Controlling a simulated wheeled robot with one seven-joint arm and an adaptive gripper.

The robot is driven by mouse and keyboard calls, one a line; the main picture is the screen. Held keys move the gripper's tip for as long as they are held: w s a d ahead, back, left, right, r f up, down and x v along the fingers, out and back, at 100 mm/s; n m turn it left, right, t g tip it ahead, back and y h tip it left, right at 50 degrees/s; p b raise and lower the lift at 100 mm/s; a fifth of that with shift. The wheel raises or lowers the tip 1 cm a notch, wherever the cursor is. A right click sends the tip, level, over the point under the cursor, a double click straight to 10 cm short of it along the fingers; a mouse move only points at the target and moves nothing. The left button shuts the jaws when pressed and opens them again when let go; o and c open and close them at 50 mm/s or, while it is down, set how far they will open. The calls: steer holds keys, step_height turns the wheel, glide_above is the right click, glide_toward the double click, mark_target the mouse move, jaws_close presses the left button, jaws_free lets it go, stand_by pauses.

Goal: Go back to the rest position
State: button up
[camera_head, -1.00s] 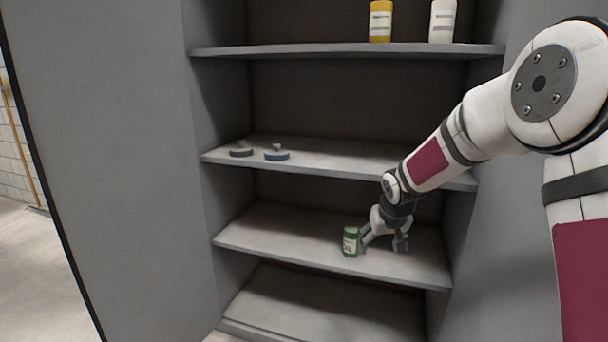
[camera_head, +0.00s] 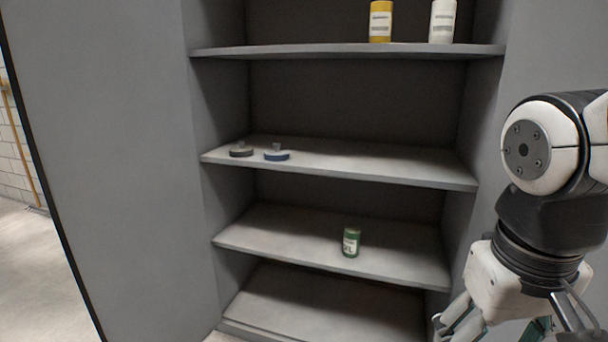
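My gripper (camera_head: 490,328) is at the lower right of the head view, outside the cabinet and to the right of its shelves. It points downward and its fingertips are partly cut off by the bottom edge. Its fingers look spread apart, with nothing seen between them. A green can with a pale label (camera_head: 351,242) stands upright on the lower middle shelf (camera_head: 290,235), apart from my gripper.
The grey cabinet has an open front with several shelves. Two small knobbed discs, one dark (camera_head: 241,150) and one blue (camera_head: 277,153), lie on the shelf above. A yellow container (camera_head: 380,22) and a white container (camera_head: 442,22) stand on the top shelf.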

steer(key=s+a+f+g+y, duration=0.1)
steer(key=s+a+f, duration=0.1)
steer(key=s, duration=1)
step_height(320, 180, up, 30)
steer(key=d+t+p, duration=0.1)
steer(key=t+p, duration=0.2)
steer(key=p, duration=2.5)
steer(key=shift+w+f+t, duration=0.2)
steer(key=shift+w+t, duration=0.05)
steer(key=shift+t, duration=0.15)
